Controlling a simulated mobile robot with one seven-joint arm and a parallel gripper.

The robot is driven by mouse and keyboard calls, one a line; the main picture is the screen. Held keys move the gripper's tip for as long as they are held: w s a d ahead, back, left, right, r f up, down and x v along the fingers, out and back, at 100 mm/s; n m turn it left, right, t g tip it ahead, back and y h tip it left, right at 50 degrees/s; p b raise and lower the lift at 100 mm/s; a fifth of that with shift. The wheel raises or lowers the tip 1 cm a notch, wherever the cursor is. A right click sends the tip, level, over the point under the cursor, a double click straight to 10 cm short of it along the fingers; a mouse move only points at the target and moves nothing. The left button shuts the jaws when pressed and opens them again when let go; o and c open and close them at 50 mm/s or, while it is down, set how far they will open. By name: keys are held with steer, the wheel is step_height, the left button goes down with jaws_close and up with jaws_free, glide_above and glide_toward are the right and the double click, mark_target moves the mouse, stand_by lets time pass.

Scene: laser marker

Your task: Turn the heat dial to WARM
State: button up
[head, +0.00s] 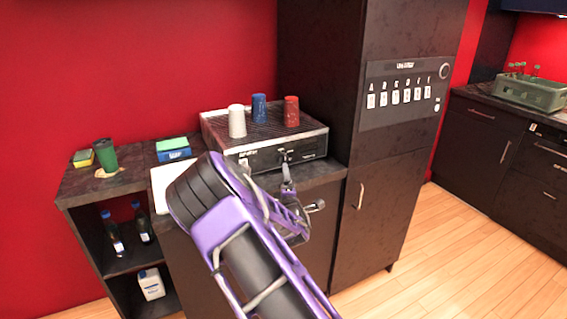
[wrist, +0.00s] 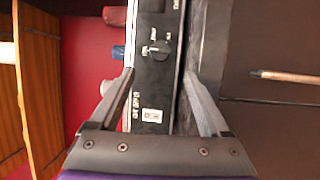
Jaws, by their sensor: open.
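The heat dial (wrist: 160,49) is a small dark knob on the black front panel of the warmer (wrist: 152,100), with small pale marks around it. Its pointer direction and the lettering are too small to read. In the head view the warmer (head: 243,158) is a low box with a ribbed top on the dark counter, and the dial (head: 283,156) shows on its front. My gripper (wrist: 160,76) is open and empty. Its fingers straddle the panel in the wrist view, pointing toward the dial, which appears just beyond the fingertips. Contact is not visible.
A white cup (head: 237,121), a blue cup (head: 258,107) and a red cup (head: 291,111) stand upside down on the warmer. A tall dark cabinet (head: 385,190) rises on the right.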

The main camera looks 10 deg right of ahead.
mark_target(284, 160)
steer(key=w, duration=0.7)
steer(key=w+d, duration=0.1)
steer(key=w, duration=0.3)
jaws_close()
steer(key=shift+m, duration=0.4)
steer(key=m, duration=0.1)
steer(key=m+g+b, duration=0.1)
steer(key=m, duration=0.1)
steer(key=m+g+y+b, duration=0.1)
steer(key=shift+d+r+m, duration=0.15)
steer(key=shift+r+m, duration=0.15)
steer(key=m+g+y, duration=0.1)
steer(key=m, duration=0.1)
steer(key=shift+d+r+m, duration=0.1)
steer(key=shift+r+m, duration=0.05)
steer(key=shift+m, duration=0.25)
steer(key=shift+m+g+y, duration=0.4)
steer(key=shift+m+y, duration=0.1)
steer(key=shift+m, duration=0.1)
